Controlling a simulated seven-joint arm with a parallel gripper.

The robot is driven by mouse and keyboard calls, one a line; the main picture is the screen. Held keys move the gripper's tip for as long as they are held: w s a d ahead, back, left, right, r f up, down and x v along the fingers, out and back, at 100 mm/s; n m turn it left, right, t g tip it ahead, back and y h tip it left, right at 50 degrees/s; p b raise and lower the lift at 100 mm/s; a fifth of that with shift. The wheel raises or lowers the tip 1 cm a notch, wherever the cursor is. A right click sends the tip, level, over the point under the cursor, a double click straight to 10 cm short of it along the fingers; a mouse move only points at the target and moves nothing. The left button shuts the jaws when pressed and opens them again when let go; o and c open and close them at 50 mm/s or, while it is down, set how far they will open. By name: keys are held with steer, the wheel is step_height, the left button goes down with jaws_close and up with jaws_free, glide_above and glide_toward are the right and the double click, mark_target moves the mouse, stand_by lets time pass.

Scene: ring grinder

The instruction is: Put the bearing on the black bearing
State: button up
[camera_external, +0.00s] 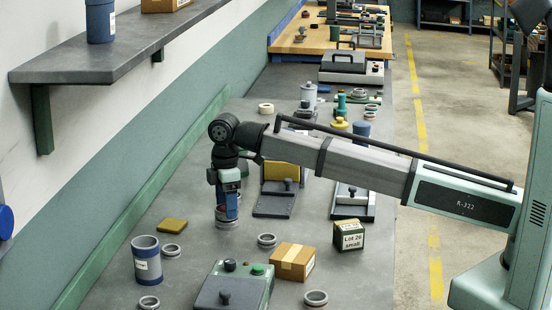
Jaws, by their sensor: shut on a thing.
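My gripper (227,212) points straight down at the end of the arm, left of the picture's middle. It is shut on a grey ring-shaped bearing (227,223), which shows just under the fingers, at or very near the bench top. I cannot tell whether it touches the bench or something beneath it. Several other rings lie flat on the bench: one (267,240) to the right of the gripper, one (172,250) to its left, one (316,298) and one (149,302) near the front. I cannot tell which of them is the black bearing.
A blue-grey labelled canister (147,259), a yellow block (172,226), a cardboard box (294,261), a green labelled box (349,236) and a grey-green control box (235,288) stand around the gripper. Fixtures with upright plates (279,184) stand behind. A wall shelf (115,55) overhangs at left.

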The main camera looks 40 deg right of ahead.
steer(key=shift+f, duration=0.15)
steer(key=o, duration=1.3)
steer(key=shift+c, duration=0.2)
step_height(320, 180, up, 12)
